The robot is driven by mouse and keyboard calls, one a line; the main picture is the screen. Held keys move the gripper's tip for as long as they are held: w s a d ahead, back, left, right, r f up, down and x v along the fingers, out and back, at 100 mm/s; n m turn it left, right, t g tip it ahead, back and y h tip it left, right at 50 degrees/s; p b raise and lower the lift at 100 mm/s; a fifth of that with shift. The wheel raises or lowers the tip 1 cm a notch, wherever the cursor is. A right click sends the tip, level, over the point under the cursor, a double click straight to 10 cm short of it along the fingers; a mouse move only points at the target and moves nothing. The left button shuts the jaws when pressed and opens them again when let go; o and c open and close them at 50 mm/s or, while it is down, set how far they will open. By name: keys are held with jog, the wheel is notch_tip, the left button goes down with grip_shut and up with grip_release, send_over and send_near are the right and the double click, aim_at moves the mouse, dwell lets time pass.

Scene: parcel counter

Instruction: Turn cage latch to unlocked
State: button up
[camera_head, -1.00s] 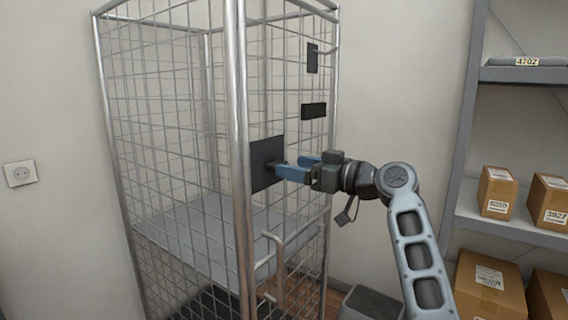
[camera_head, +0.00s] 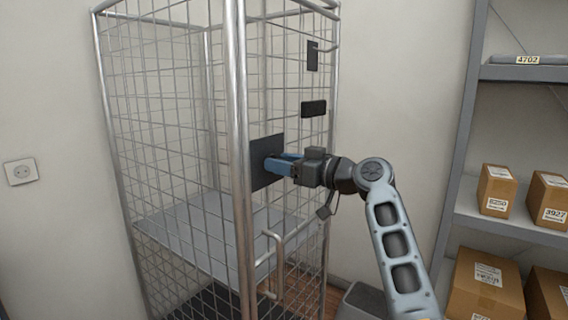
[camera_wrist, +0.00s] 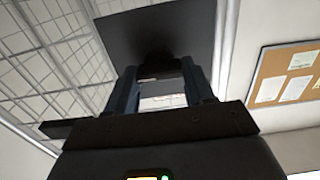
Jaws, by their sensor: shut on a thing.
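The wire cage (camera_head: 190,150) stands left of centre in the head view. A dark square latch plate (camera_head: 264,178) is fixed on its door side; it also fills the upper middle of the wrist view (camera_wrist: 160,28). My gripper (camera_head: 272,162) is right up at this plate, its blue fingers shut on the latch knob (camera_wrist: 158,66). In the wrist view the knob is a dark shape in shadow between the fingertips. The fingers largely hide it in the head view, so its turn angle cannot be told.
A tubular door handle (camera_head: 272,262) sits below the plate, and two small dark plates (camera_head: 314,109) above it. A grey shelf (camera_head: 510,220) with several cardboard boxes stands at the right. A notice board (camera_wrist: 285,75) shows in the wrist view.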

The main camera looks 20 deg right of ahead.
jog(key=c, duration=0.4)
jog(key=shift+m, duration=0.4)
jog(key=m+p, duration=0.4)
jog(key=m, duration=0.4)
jog(key=m+p, duration=0.4)
jog(key=m, duration=0.4)
jog(key=shift+w+d+f+m, duration=0.1)
jog(key=shift+w+d+m, duration=0.1)
jog(key=shift+m, duration=0.2)
jog(key=shift+p, duration=0.35)
jog(key=o, duration=1.1)
jog(key=shift+f, duration=0.1)
jog(key=shift+c, duration=0.2)
